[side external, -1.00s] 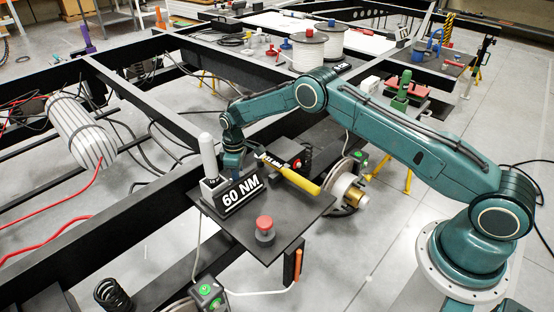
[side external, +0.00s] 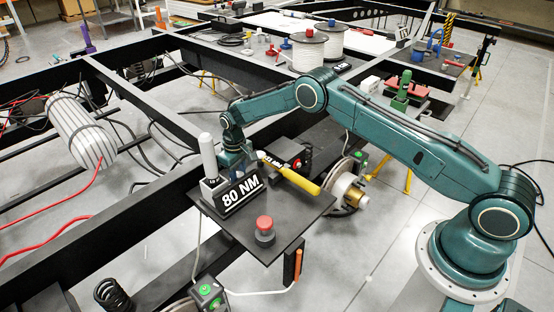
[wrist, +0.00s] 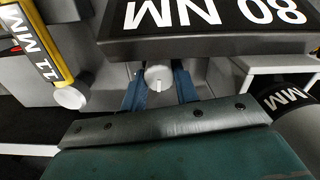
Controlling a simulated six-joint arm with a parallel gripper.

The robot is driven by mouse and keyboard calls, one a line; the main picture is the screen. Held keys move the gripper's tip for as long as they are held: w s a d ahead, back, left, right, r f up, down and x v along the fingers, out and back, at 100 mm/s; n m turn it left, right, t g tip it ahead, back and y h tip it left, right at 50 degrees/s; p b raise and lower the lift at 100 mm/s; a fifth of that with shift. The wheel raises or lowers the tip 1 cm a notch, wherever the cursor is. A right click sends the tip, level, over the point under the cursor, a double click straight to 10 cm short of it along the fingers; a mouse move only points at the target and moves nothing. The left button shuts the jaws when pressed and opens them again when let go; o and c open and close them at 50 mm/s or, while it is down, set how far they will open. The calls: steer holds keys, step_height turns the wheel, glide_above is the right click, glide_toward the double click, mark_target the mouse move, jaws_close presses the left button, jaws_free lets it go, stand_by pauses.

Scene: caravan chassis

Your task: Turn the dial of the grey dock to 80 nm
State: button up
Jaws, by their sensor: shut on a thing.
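The grey dock (side external: 209,188) stands on a dark plate on the chassis. Its black display (side external: 240,189) reads 80 NM in white, and the same reading shows upside down in the wrist view (wrist: 212,22). In the wrist view the dial (wrist: 158,78) is a small grey round knob with a light mark, below the display. My gripper (wrist: 159,85) has its blue fingers on either side of the dial and is shut on it. In the side view my gripper is behind the display, its fingertips hidden.
A yellow-handled tool (side external: 296,180) with a black label lies right of the dock. A pale upright cylinder (side external: 208,155) stands at the dock's left. A red button (side external: 264,224) sits on the front of the dark plate (side external: 285,218). Chassis beams and cables lie left.

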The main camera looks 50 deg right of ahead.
mark_target(238, 173)
steer(key=shift+m, duration=1.9)
steer(key=o, duration=0.7)
steer(key=shift+d, duration=0.1)
step_height(238, 173, up, 14)
